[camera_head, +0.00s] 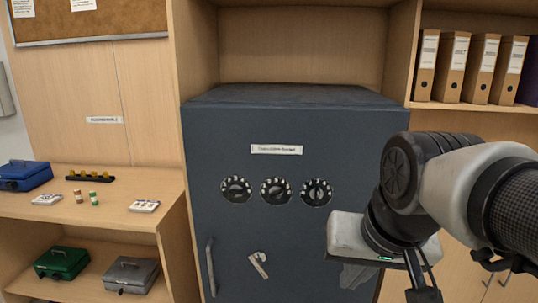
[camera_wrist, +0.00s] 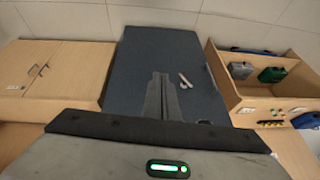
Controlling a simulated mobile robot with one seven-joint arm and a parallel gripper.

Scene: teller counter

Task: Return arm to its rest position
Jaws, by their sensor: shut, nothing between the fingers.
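My arm reaches in from the right in the head view, bent in front of the dark blue-grey safe (camera_head: 225,140). My gripper (camera_wrist: 164,76) shows in the wrist view with its two dark fingers together and nothing between them. It is in front of the safe, which also shows in the wrist view (camera_wrist: 135,55). In the head view the wrist hides the lower right of the safe front, and I cannot make out the fingertips clearly. The safe has several dials, a label, a pale lever (camera_head: 258,264) and a long bar handle (camera_head: 210,268).
A wooden shelf unit (camera_head: 150,178) on the left holds a blue box (camera_head: 25,175), a green box (camera_head: 62,263), a grey box (camera_head: 131,276) and small items. Binders (camera_head: 452,65) stand on a shelf at upper right. Wood panels flank the safe.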

